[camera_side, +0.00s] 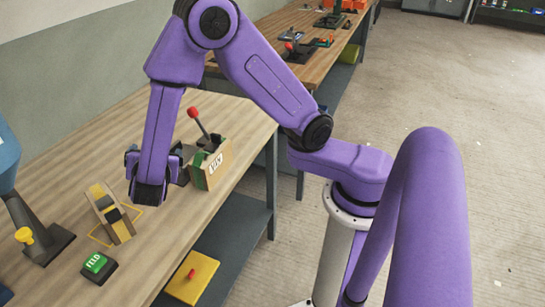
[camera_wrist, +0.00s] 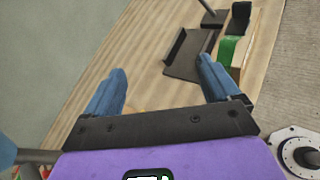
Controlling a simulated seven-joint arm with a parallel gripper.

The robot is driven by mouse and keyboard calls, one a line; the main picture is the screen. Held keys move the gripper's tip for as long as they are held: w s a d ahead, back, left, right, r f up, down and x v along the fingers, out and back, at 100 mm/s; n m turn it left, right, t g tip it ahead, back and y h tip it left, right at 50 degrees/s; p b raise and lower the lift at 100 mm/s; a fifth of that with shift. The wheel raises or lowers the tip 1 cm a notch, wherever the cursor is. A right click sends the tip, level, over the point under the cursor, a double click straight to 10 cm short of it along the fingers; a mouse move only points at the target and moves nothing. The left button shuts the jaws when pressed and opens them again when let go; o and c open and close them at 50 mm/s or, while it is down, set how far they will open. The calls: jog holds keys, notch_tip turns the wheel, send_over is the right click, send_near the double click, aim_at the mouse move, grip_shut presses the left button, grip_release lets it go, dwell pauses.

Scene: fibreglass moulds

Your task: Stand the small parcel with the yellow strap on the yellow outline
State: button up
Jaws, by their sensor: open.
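The small parcel with the yellow strap (camera_side: 121,228) stands on the wooden bench in the side view, light brown with yellow and dark bands. The yellow outline (camera_side: 139,208) shows on the bench on both sides of its foot. The parcel appears to stand over the outline; whether it lies fully inside is hidden. My gripper (camera_side: 148,202) is just right of the parcel, apart from it. In the wrist view my gripper (camera_wrist: 160,85) has its two blue fingers spread with only bench between them. The parcel is not clearly visible there.
Another parcel with a green strap (camera_side: 217,164) stands right of my gripper beside a red-knobbed lever (camera_side: 194,114); it also shows in the wrist view (camera_wrist: 229,50). A green button (camera_side: 95,263) and a yellow-knobbed lever (camera_side: 25,236) are nearby at the left.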

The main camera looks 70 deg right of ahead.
jog(key=s+d+r+m+g+y, duration=0.1)
jog(key=s+d+m+g+y, duration=0.1)
jog(key=s, duration=0.7)
jog(key=s+d+r+m+g+y, duration=0.1)
jog(key=s+m+g+y, duration=0.3)
jog(key=s, duration=0.5)
jog(key=s+d+r+m+g+y, duration=0.1)
jog(key=s+d+m+g+y, duration=0.2)
jog(key=s, duration=0.6)
jog(key=shift+s+m+y, duration=0.2)
jog(key=shift+m+y, duration=0.3)
jog(key=shift+y, duration=0.3)
jog(key=shift+d+r, duration=0.1)
